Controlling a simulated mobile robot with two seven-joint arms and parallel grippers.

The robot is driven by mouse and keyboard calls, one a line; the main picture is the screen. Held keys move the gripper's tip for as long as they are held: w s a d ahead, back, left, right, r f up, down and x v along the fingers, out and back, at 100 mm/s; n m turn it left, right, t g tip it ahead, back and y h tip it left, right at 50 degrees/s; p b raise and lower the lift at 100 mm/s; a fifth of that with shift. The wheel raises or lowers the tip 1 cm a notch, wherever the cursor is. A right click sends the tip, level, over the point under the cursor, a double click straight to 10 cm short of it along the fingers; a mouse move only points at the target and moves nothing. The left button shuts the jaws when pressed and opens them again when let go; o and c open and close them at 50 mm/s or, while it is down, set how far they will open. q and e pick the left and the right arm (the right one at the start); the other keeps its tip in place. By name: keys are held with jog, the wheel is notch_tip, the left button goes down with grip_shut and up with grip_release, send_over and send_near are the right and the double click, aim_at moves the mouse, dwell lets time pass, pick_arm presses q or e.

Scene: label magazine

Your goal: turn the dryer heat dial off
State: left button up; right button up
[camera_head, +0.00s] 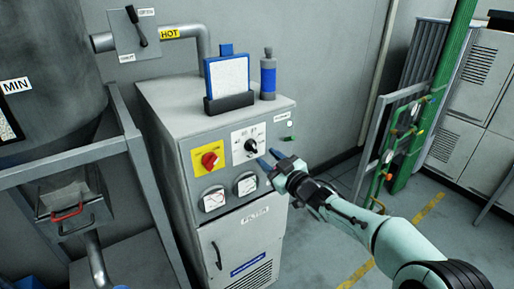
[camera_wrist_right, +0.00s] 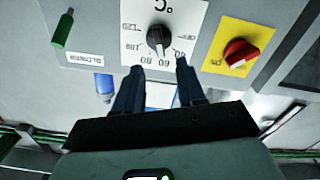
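The heat dial (camera_head: 251,146) is a black knob on a white plate on the front of the grey dryer cabinet. In the right wrist view the dial (camera_wrist_right: 158,38) appears upside down, ringed by numbers and an OFF mark. Its exact setting is hard to read. My right gripper (camera_head: 270,160) is just in front of the panel, below and right of the dial. In the wrist view its two dark fingers (camera_wrist_right: 160,65) are spread apart with nothing between them, and the knob lies just beyond their tips, apart from them. My left gripper is not in view.
A red switch on a yellow plate (camera_head: 209,160) is left of the dial, with two gauges (camera_head: 214,199) below. A green part (camera_wrist_right: 62,30) sticks out on the dial's other side. A framed filter (camera_head: 228,76) and a blue bottle (camera_head: 268,76) stand on top.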

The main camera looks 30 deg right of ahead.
aim_at(254, 147)
jog(key=w, duration=0.2)
jog(key=w+p, duration=0.1)
jog(key=w, duration=0.3)
jog(key=shift+w+a, duration=0.25)
jog(key=shift+w, duration=0.05)
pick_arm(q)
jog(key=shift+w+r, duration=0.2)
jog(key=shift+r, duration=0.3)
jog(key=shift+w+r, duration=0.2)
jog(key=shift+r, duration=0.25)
pick_arm(e)
grip_shut()
